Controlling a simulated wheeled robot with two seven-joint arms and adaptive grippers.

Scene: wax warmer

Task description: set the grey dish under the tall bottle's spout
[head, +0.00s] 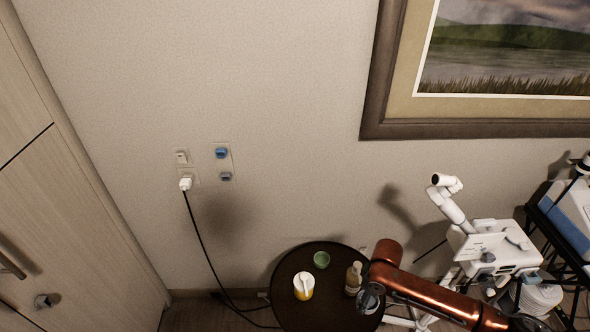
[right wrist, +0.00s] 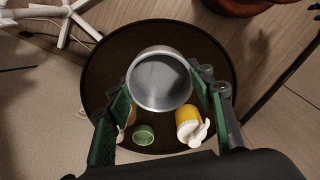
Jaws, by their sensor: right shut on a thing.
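The grey dish (right wrist: 160,82) is round and empty inside, and sits between the two fingers of my right gripper (right wrist: 163,92), which is shut on it. In the head view the right gripper (head: 370,290) is at the table's right edge, with the dish mostly hidden by it. A yellow bottle with a white spouted top (right wrist: 190,124) stands on the round table; it also shows in the head view (head: 304,290), left of the dish. A tan bottle (head: 353,279) stands close beside the gripper. My left gripper is in neither view.
The dark round table (head: 285,300) also holds a small green bowl (head: 321,260), shown in the right wrist view (right wrist: 144,135). A white wheeled machine (head: 490,250) stands right of the table. A black cable (head: 205,245) runs from the wall outlet behind it.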

